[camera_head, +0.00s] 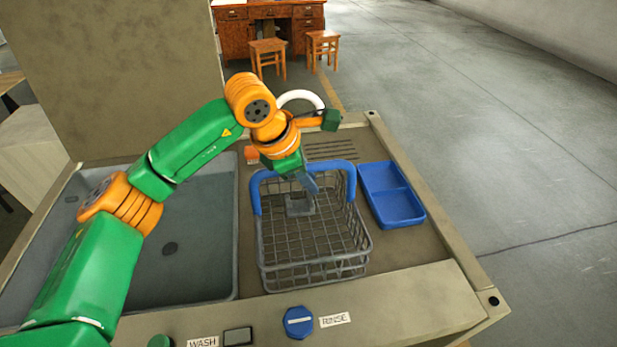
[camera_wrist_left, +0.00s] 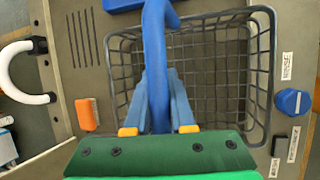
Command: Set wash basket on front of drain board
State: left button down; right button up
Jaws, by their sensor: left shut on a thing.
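The wash basket (camera_head: 313,250) is a grey wire basket with a blue arched handle (camera_head: 338,166). It is over the brown drain board (camera_head: 410,245), right of the sink, at the front part near the panel edge. It looks level; I cannot tell whether its base touches the board. My left gripper (camera_head: 308,184) is shut on the handle from above. In the left wrist view the handle (camera_wrist_left: 158,40) runs between the fingers of the left gripper (camera_wrist_left: 157,85), with the basket (camera_wrist_left: 205,70) beyond. My right gripper is not in view.
A grey sink (camera_head: 200,245) lies left of the basket. A blue two-part tray (camera_head: 391,194) stands close to its right. Drain slots (camera_head: 331,150) and a white curved tap (camera_head: 300,97) are behind. The front panel has a blue RINSE knob (camera_head: 298,322).

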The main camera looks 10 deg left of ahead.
pick_arm(q)
jog(key=c, duration=1)
grip_release()
jog(key=shift+s+f, duration=0.15)
jog(key=shift+f, duration=0.25)
jog(key=shift+o, duration=1.2)
jog(key=shift+a, duration=0.1)
jog(key=shift+r, duration=0.1)
jog(key=b+v, duration=0.1)
jog(key=v, duration=1.1)
jog(key=shift+w, duration=0.2)
